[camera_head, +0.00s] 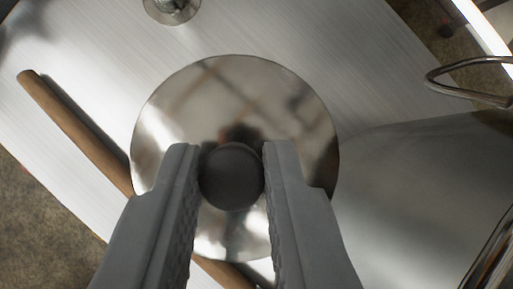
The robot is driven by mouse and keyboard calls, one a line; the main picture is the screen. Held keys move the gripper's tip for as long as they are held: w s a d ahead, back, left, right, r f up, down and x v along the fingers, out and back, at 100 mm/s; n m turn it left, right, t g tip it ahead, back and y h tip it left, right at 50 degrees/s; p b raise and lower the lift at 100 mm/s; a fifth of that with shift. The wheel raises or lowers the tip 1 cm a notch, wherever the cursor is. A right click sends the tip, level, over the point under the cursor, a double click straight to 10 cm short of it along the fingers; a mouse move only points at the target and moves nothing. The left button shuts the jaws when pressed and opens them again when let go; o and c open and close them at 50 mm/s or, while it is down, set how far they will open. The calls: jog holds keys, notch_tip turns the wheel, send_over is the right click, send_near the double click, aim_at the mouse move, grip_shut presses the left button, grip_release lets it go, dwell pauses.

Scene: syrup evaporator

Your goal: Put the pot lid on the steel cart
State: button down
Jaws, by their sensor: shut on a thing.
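The pot lid (290,105) is a round, shiny metal disc with a dark round knob (232,177) at its middle. My gripper (231,165) comes in from the bottom of the view, with one grey finger on each side of the knob, and is shut on it. Beneath the lid is a flat brushed-steel surface (330,40), which looks like the top of the steel cart. I cannot tell whether the lid touches that surface or is held above it. The fingers hide the lid's lower left and lower right edges.
A brown wooden rod (75,130) lies on the steel surface at left and passes under the lid. A large metal vessel (420,190) with a wire handle (465,95) stands close at right. A small metal item (171,10) is at the top. Bare steel shows at upper right.

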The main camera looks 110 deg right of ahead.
notch_tip(320, 180, down, 15)
jog(key=shift+f, duration=0.15)
dwell(0.4)
jog(key=shift+f, duration=0.1)
jog(key=c, duration=1.3)
grip_release()
jog(key=v, duration=1.2)
